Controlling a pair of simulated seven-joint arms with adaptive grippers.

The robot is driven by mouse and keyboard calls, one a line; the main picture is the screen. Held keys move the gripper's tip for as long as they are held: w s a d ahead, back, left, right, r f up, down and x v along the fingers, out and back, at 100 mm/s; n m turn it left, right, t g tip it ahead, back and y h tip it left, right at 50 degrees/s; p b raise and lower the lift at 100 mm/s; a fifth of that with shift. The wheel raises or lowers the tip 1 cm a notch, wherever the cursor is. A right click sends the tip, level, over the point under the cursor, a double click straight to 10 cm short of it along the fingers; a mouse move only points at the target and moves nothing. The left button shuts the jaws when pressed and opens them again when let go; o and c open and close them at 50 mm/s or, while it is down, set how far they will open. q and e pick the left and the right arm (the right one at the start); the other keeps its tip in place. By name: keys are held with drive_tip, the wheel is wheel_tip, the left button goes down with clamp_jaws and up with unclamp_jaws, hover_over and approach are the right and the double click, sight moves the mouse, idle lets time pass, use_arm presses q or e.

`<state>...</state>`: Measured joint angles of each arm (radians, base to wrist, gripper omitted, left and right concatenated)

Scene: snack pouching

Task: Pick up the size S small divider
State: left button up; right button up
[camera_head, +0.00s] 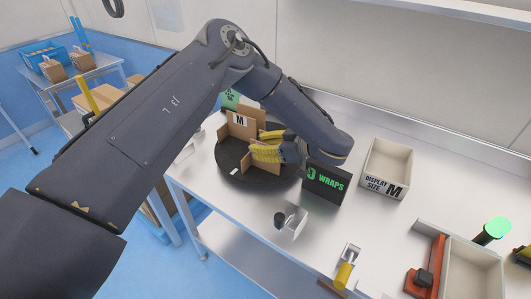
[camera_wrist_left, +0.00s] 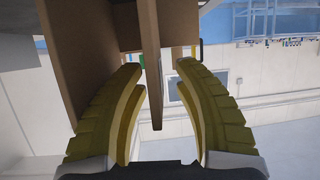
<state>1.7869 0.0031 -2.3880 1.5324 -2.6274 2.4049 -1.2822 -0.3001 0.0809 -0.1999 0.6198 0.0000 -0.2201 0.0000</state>
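Brown cardboard divider pieces (camera_head: 240,124) stand on a round black turntable (camera_head: 232,177) on the metal table; one panel is marked M. No S mark is readable, so I cannot tell which piece is the small S divider. My left gripper (camera_head: 266,150) reaches over the turntable with its yellow fingers at the cardboard. In the left wrist view, the fingers (camera_wrist_left: 160,68) are open on either side of a thin brown panel (camera_wrist_left: 152,80), with gaps visible. A wider brown panel (camera_wrist_left: 85,50) stands beyond the left-hand finger.
A black WRAPS box (camera_head: 325,184) stands right of the left gripper. A red-orange tool (camera_head: 428,265) and a pale bin (camera_head: 475,272) are at lower right. The table's front middle is partly clear.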

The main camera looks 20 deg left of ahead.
use_arm(q)
drive_tip(key=shift+c, duration=0.4)
clamp_jaws()
